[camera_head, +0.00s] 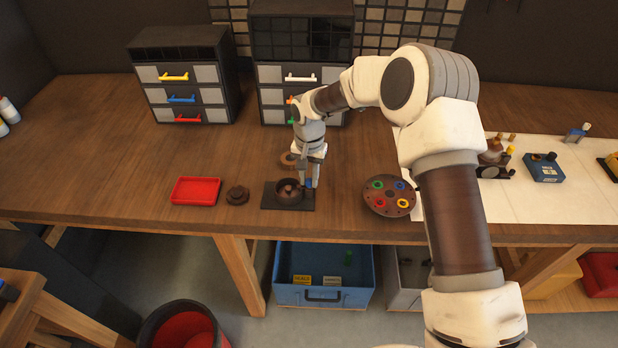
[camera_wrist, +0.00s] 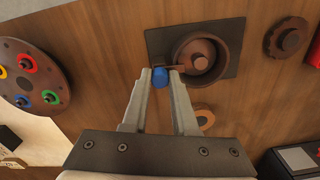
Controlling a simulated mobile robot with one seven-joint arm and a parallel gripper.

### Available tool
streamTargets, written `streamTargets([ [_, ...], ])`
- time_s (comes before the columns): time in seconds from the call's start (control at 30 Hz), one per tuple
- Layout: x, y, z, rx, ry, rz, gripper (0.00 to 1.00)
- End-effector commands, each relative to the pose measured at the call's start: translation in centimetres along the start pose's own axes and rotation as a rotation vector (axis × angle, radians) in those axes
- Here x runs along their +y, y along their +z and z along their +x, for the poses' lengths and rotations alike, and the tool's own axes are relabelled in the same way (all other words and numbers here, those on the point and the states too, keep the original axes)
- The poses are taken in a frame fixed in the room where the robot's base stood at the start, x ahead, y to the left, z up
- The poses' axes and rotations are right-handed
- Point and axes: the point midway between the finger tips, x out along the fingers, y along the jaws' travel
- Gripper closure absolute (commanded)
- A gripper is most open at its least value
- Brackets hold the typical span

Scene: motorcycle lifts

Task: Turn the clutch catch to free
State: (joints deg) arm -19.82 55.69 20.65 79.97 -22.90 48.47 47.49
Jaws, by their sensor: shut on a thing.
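The clutch fixture is a round brown housing (camera_head: 288,197) on a dark base plate (camera_head: 270,203), at the front middle of the bench. In the wrist view the housing (camera_wrist: 201,55) shows from above, with a short arm reaching left from it to a blue knob (camera_wrist: 160,77), which looks like the catch. My gripper (camera_head: 308,185) is at the right side of the housing. In the wrist view my gripper (camera_wrist: 160,80) has its two fingertips on either side of the blue knob, shut on it. Any free or locked marking cannot be made out.
A red tray (camera_head: 196,191) and a dark toothed disc (camera_head: 237,195) lie left of the fixture. A round plate with coloured rings (camera_head: 389,196) lies right. A flat brown ring (camera_wrist: 203,117) lies behind the housing. Drawer units (camera_head: 184,75) stand at the back.

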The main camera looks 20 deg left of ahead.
Motion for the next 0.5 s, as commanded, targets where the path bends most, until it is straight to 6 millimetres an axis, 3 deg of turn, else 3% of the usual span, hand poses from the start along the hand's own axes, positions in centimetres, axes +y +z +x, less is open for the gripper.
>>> streamTargets([
  [0.5,-0.02,-0.01,0.24,0.001,-0.001,-0.359,1.0],
])
